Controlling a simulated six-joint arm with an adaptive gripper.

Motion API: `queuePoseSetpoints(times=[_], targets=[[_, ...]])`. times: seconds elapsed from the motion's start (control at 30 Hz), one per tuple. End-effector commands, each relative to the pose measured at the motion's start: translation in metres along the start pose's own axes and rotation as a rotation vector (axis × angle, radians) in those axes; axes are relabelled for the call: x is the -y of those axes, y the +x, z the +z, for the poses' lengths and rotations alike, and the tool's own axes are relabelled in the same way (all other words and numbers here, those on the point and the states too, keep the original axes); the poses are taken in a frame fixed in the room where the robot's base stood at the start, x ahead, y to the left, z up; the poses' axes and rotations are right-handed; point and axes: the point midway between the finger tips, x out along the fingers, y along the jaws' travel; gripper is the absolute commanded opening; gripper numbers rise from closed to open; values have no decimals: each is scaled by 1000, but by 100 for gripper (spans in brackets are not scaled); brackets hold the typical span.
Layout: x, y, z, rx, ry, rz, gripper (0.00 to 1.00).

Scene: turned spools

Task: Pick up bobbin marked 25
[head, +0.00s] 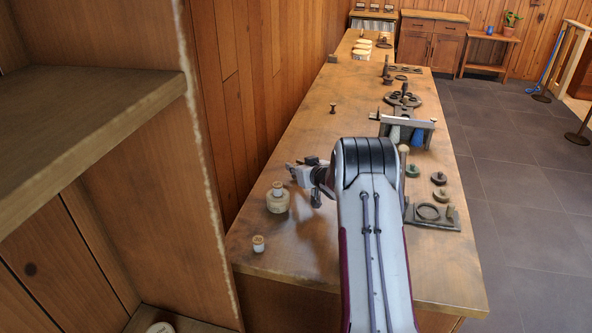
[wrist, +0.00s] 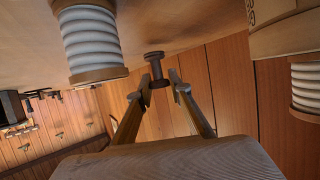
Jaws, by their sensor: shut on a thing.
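My gripper (wrist: 164,86) appears in the wrist view with its two fingertips close together around a small dark brown bobbin (wrist: 154,66). The wrist picture is upside down, with the bench top at its upper edge. In the head view my gripper (head: 292,172) is over the bench, left of my arm and near a pale bobbin on a tan base (head: 277,203). No number 25 is legible on any bobbin. My arm hides part of the bench and makes the held bobbin hard to see from the head.
A pale bobbin (head: 258,243) stands near the front left, a small brown bobbin (head: 333,108) farther back. A rack (head: 418,127), a dark tray (head: 448,219) and green and brown discs (head: 439,178) lie right of my arm. White-wound bobbins (wrist: 92,42) loom close in the wrist view.

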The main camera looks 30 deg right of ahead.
Motion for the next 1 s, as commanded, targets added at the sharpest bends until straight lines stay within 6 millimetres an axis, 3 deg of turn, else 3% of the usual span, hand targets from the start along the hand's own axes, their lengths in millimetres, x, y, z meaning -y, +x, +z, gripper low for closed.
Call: queuePoseSetpoints(times=[0.6,1.0], targets=[[0,-30,-74,-2,-1,1,10],[0,-33,-81,-1,0,1,10]])
